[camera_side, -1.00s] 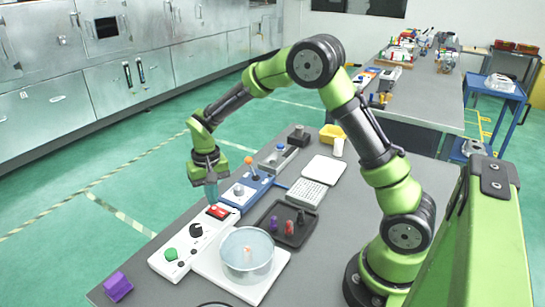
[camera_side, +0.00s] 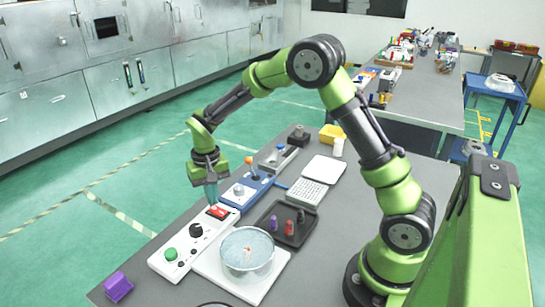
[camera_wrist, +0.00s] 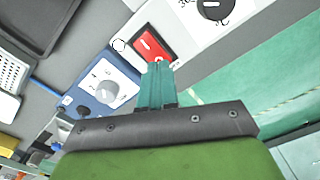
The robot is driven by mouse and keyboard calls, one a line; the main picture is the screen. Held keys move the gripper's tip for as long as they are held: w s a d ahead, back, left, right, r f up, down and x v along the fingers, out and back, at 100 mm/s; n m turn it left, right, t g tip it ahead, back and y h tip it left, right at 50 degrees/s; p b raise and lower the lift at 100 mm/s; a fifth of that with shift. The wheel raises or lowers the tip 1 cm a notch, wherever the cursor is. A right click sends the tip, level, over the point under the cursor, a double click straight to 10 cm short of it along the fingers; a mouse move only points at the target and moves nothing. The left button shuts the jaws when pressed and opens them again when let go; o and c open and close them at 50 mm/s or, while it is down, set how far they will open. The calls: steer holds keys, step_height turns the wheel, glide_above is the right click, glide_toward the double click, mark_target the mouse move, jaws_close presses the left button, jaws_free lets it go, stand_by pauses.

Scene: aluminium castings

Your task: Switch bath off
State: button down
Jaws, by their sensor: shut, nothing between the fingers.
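The bath is a clear round vessel (camera_side: 247,252) on a white plate (camera_side: 272,287); its surface looks rippled, with a small orange item inside. To its left is a white control box (camera_side: 172,270) with a red rocker switch (camera_side: 217,212), a black knob (camera_side: 196,230) and a green button (camera_side: 170,254). My gripper (camera_side: 211,203) is shut and empty, pointing down at the red switch. In the wrist view the teal fingertips (camera_wrist: 157,65) overlap the lower edge of the red switch (camera_wrist: 152,44); I cannot tell whether they touch.
A blue unit (camera_side: 243,190) with a grey knob and an orange-tipped lever stands just behind the switch. A dark tray (camera_side: 277,236) with several small coloured pieces lies right of it. A purple block (camera_side: 118,287) sits at the table's front left. The grey table between is clear.

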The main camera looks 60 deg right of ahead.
mark_target(219, 212)
steer(key=shift+f, duration=1)
stand_by(0.8)
steer(key=shift+r, duration=3.55)
steer(key=shift+s+a+f+n, duration=0.1)
steer(key=shift+s+a+n, duration=0.05)
steer(key=shift+s, duration=0.4)
steer(key=shift+s+a+f+n, duration=0.1)
steer(key=shift+s+n, duration=0.05)
steer(key=shift+s, duration=0.35)
steer(key=s+a+r+t+y, duration=0.1)
steer(key=s+r+t, duration=0.2)
steer(key=s+r, duration=0.4)
steer(key=s+a+r+n+t+y, duration=0.1)
steer(key=s+r+t, duration=0.3)
steer(key=s+r, duration=0.3)
steer(key=s, duration=0.5)
steer(key=shift+s+a, duration=0.15)
steer(key=shift+s, duration=0.2)
steer(key=shift+f, duration=0.1)
